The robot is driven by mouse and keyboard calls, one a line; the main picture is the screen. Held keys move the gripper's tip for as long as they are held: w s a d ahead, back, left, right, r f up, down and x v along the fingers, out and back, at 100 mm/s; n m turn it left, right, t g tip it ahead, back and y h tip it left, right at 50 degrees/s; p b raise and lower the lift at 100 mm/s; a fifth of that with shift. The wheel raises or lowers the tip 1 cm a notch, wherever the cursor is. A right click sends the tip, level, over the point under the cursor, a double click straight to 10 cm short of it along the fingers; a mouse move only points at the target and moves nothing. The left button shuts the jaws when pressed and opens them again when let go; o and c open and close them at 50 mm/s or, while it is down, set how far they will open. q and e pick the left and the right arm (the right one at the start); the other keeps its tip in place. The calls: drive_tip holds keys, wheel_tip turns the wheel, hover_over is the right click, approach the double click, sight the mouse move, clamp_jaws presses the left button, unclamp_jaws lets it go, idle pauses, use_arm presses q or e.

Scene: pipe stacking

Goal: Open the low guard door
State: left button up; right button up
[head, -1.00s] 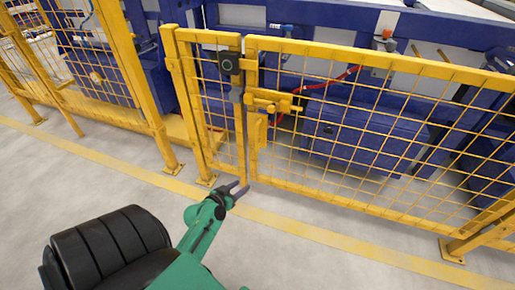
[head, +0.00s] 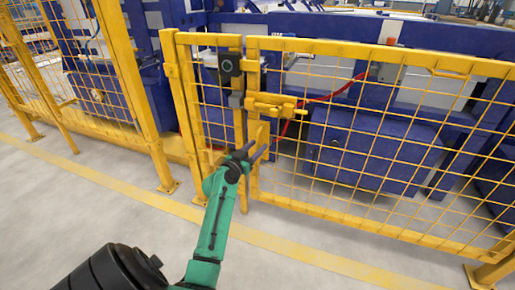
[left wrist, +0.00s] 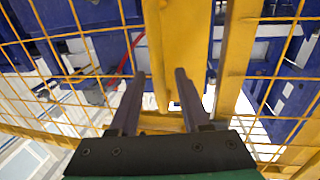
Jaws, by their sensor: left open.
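The low guard door (head: 380,150) is a yellow mesh panel in the head view, standing in line with the short fixed fence panel on its left, so it looks closed. A yellow bolt latch (head: 272,106) sits near its upper left edge. Below it is a yellow upright handle (head: 262,138). My left gripper (head: 257,150) is open at the lower part of this handle. In the left wrist view, the yellow handle (left wrist: 157,50) shows just beyond and between the open fingers of the gripper (left wrist: 160,74). I cannot tell if they touch it. My right gripper is not in view.
A black box with a round face (head: 229,66) is on the fixed post left of the door. Taller yellow fencing (head: 135,95) stands further left. Blue machinery (head: 370,150) and a red hose are behind the door. The grey floor in front is clear, with a yellow line.

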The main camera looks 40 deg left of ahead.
use_arm(q)
drive_tip(key=shift+w, duration=0.45)
drive_tip(key=shift+c, duration=0.4)
clamp_jaws()
idle(0.8)
